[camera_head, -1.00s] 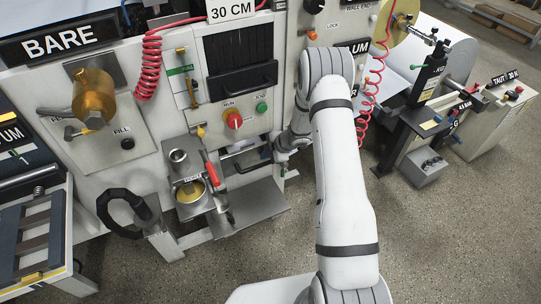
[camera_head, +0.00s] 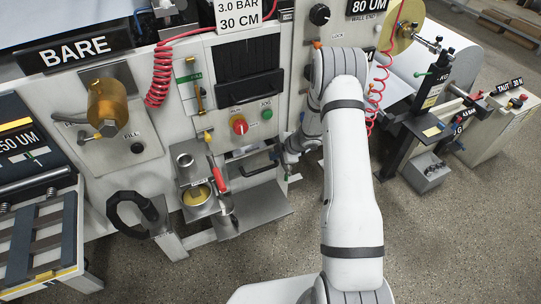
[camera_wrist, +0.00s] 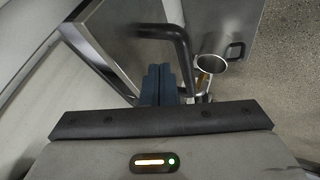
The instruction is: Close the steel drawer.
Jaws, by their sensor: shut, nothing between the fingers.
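The steel drawer (camera_head: 249,166) is low in the machine front, below the red and green knobs, in the head view. Its top is open and a pale inside shows, so it stands out from the machine. A dark bar handle (camera_head: 262,172) is on its front. In the wrist view the grey steel front (camera_wrist: 122,42) and the black bent handle (camera_wrist: 180,40) are just beyond my gripper (camera_wrist: 160,82). Its blue fingers are together and empty, close to the handle; whether they touch it I cannot tell. In the head view the fingers are hard to make out.
A steel shelf (camera_head: 262,208) juts out below the drawer. A cup with yellow liquid (camera_head: 196,196) and a red-handled tool (camera_head: 218,178) are left of it. A steel mug (camera_wrist: 212,58) shows in the wrist view.

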